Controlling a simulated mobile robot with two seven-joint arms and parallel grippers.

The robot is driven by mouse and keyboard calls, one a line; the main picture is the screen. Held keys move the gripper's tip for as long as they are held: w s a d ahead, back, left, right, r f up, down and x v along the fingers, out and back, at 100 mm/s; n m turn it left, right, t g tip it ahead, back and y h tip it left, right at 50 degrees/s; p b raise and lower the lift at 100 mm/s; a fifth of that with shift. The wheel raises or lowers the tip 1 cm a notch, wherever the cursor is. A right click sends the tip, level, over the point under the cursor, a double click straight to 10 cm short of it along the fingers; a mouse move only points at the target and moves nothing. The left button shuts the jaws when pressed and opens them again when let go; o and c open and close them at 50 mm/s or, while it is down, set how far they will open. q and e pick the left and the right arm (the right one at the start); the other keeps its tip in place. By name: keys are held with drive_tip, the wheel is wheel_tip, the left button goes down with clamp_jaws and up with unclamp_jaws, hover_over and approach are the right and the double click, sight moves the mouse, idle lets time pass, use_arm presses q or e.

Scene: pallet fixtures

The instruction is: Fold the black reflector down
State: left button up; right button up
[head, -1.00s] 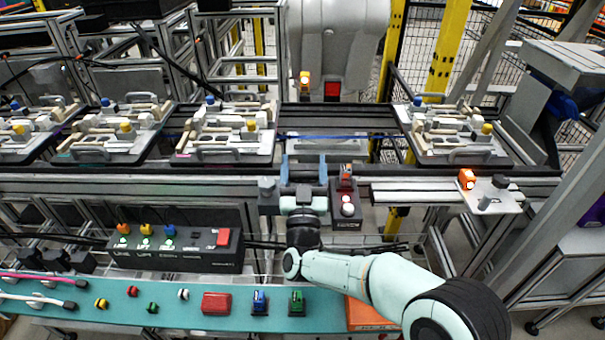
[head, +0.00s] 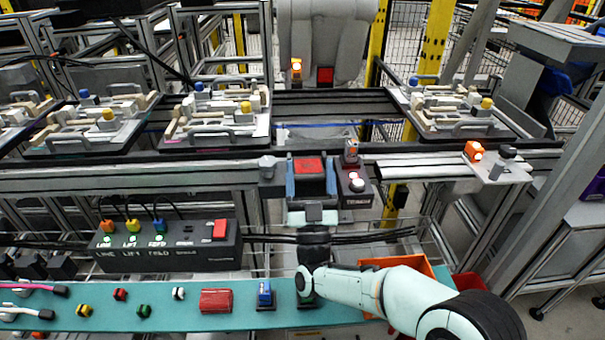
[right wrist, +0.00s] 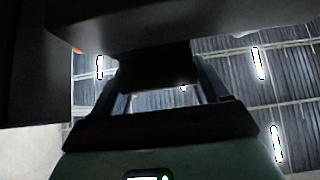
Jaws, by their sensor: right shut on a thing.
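The black reflector (head: 310,166), a dark plate with a red square face, stands at the front rail in the head view. My right gripper (head: 311,183) reaches it from the front, with its blue fingers along the left and right sides. It is shut on the reflector. In the right wrist view, the fingers (right wrist: 160,88) run up to a dark block that fills the space between them; the reflector's hinge is hidden there. My left gripper is not in view.
A box with red and white lights (head: 355,187) and an orange sensor stands close right of the gripper. A grey block (head: 267,168) is close left. A control box (head: 165,245) is at lower left. Pallets with fixtures (head: 215,120) stand behind the rail.

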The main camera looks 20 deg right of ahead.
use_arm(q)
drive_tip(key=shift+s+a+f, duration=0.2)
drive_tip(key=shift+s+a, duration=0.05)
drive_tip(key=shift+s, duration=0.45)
use_arm(e)
drive_tip(key=shift+s+a+f+t, duration=0.15)
drive_tip(key=shift+f+t, duration=0.15)
drive_tip(key=shift+t, duration=0.1)
drive_tip(key=o, duration=1.3)
drive_tip(key=shift+c, duration=0.2)
drive_tip(key=shift+o, duration=0.8)
drive_tip(key=shift+s+r, duration=0.1)
drive_tip(key=shift+s, duration=0.1)
drive_tip(key=shift+w, duration=0.1)
use_arm(q)
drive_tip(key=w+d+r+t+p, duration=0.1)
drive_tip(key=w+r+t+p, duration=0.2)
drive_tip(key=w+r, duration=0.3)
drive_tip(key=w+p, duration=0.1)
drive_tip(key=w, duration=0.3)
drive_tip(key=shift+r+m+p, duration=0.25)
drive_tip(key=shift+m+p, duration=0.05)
drive_tip(key=shift+p, duration=0.05)
use_arm(e)
wheel_tip(320, 180, up, 20)
